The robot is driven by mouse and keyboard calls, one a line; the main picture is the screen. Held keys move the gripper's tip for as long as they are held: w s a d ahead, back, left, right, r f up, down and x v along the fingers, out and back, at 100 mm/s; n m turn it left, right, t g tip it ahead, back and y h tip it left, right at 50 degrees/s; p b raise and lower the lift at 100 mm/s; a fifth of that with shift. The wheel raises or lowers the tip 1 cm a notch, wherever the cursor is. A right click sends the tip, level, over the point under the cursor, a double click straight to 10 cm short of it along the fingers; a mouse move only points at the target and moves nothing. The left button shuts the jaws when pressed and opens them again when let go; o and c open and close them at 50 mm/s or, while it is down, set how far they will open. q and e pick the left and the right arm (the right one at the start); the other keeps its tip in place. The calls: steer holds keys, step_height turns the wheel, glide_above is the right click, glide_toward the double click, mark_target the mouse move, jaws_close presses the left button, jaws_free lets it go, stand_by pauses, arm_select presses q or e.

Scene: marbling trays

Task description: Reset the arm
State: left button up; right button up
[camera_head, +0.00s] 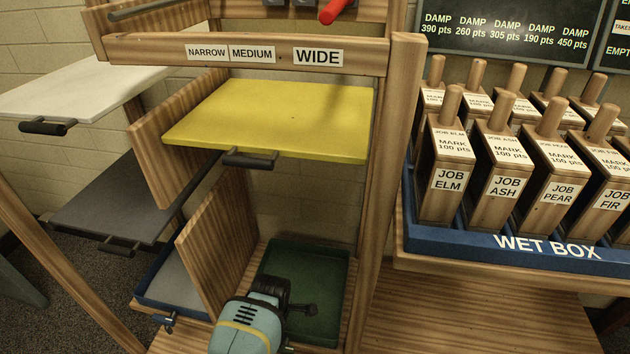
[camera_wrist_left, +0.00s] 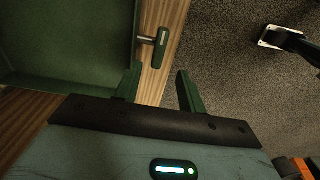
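My left gripper (camera_wrist_left: 160,82) is open, with its two dark green fingers apart and nothing between them in the left wrist view. A small dark handle (camera_wrist_left: 160,45) on the front of the dark green tray (camera_wrist_left: 70,70) lies just beyond the fingertips, apart from them as far as I can tell. In the head view my teal and yellow left arm end (camera_head: 240,328) comes up from the bottom edge, in front of the dark green tray (camera_head: 325,265) in the lower rack bay. The fingers are hard to make out there. My right gripper is not in view.
A yellow board (camera_head: 285,115) lies on the rack shelf above my arm. White (camera_head: 80,88) and grey (camera_head: 120,200) boards stick out at left, and a blue-rimmed tray (camera_head: 150,295) sits below. The blue wet box (camera_head: 480,242) holds several labelled wooden blocks at right.

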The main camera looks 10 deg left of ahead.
arm_select(q)
steer(key=s+a+f+m+t, duration=0.1)
steer(key=s+a+f+m, duration=0.25)
steer(key=s+f, duration=0.35)
steer(key=s+a+m+t, duration=0.2)
steer(key=s+m, duration=0.2)
steer(key=s, duration=0.7)
steer(key=s+a+m+t, duration=0.15)
steer(key=s+m, duration=0.35)
steer(key=s, duration=0.6)
steer(key=s+d+r+m+t+h, duration=0.25)
steer(key=s+r+m, duration=0.45)
steer(key=s+r, duration=0.55)
steer(key=w+r+t+p, duration=0.1)
steer(key=w+r+p, duration=0.1)
steer(key=r+p, duration=0.8)
steer(key=w+r+p, duration=0.3)
steer(key=r+p, duration=0.7)
steer(key=shift+w+t+p, duration=0.15)
steer(key=shift+t+p, duration=0.2)
steer(key=shift+t, duration=0.05)
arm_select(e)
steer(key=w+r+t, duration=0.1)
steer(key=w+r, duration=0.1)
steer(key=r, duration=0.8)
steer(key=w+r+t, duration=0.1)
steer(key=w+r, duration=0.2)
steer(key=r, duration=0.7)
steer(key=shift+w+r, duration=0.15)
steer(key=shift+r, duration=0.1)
